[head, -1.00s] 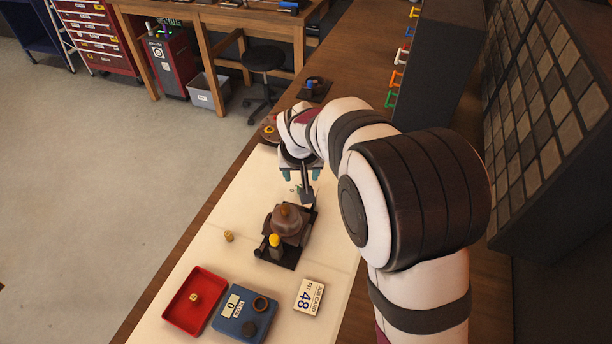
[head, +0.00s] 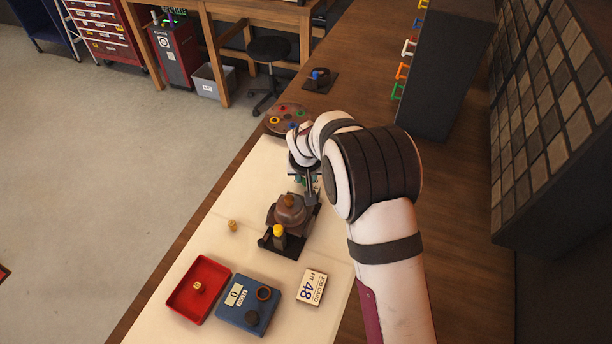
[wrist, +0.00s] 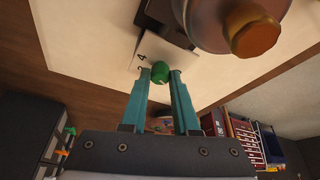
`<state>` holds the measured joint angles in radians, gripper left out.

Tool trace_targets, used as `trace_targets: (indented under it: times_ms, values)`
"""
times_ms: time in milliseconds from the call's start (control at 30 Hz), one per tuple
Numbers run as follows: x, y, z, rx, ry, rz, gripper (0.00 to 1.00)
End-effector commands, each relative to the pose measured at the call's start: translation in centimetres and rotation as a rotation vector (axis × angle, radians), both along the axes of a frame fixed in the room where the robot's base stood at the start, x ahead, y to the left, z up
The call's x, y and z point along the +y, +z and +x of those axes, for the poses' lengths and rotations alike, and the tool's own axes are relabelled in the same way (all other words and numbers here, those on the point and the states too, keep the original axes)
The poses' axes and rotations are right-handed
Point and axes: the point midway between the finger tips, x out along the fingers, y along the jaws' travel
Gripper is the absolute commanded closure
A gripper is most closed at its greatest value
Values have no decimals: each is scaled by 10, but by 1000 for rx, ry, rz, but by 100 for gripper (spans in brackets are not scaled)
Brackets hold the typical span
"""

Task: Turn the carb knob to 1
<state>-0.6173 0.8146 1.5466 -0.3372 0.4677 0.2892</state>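In the wrist view a small round green knob (wrist: 160,71) with a light mark on its near side sits at a pale plate (wrist: 145,52). A "4" and what looks like a "2" show on the plate. My gripper (wrist: 161,72) has its two teal fingers on either side of the knob, with hardly any gap. I cannot tell whether they press on it. In the head view my gripper (head: 307,180) is just behind the brown domed carburettor-like device (head: 289,212), and the knob is hidden there.
The device's copper cap (wrist: 250,30) is close beyond the fingers. A disc with coloured rings (head: 287,118) lies behind.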

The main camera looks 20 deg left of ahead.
Motion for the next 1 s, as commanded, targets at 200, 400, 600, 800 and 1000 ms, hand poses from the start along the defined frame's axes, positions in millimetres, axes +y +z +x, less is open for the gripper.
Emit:
trace_targets:
  times_ms: [200,400,600,800,1000]
  values:
    - [-1,0,0,1,-1,-1,100]
    - [1,0,-1,3,-92,-2,100]
    - [2,-1,-1,3,-321,-2,100]
    - [2,0,-1,2,-399,0,100]
    - [2,0,-1,3,-397,-1,68]
